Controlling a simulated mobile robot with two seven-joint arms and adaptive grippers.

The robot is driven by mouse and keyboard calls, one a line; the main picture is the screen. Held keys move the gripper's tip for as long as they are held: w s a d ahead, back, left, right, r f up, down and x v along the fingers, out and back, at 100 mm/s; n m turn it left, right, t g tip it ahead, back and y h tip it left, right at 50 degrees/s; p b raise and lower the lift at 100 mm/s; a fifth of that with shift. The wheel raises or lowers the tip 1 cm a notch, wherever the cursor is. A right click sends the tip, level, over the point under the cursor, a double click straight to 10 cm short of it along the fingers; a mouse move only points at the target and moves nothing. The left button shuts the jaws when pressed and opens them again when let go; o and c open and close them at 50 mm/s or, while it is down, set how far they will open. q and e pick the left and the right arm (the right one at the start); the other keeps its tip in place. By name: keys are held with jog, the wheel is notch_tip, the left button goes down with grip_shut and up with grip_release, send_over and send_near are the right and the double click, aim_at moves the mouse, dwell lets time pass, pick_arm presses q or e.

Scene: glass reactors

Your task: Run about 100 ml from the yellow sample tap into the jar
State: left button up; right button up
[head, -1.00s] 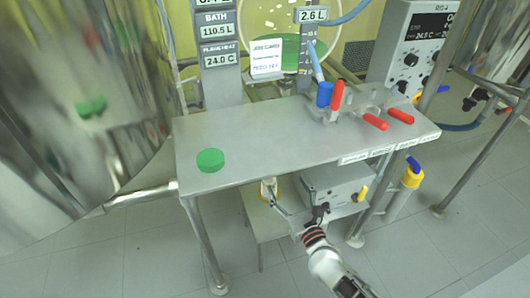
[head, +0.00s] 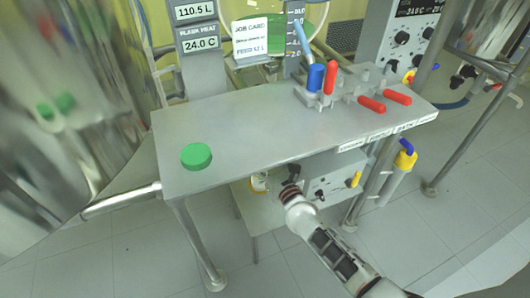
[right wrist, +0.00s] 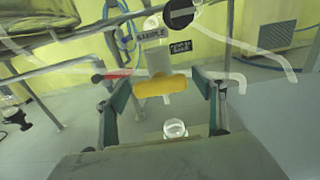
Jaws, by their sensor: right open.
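The yellow sample tap (right wrist: 160,86) shows in the right wrist view under a "SAMPLE" label (right wrist: 152,36). Its handle lies crosswise between the two fingers of my right gripper (right wrist: 161,92). The fingers are open, one at each side, and I cannot tell whether either touches it. The clear glass jar (right wrist: 175,129) stands below the tap, in front of the gripper; its contents are not readable. In the head view my right arm (head: 325,245) reaches under the bench, and its gripper is mostly hidden there. My left gripper is not in view.
A green lid (head: 196,156) lies on the grey bench (head: 250,130). Blue and red valve handles (head: 330,78) stand at its back right. A grey box (head: 330,175) with a yellow handle sits under the bench. Bench legs flank my arm; the wrist view shows pipes around the tap.

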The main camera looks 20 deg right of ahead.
jog(key=c, duration=1.1)
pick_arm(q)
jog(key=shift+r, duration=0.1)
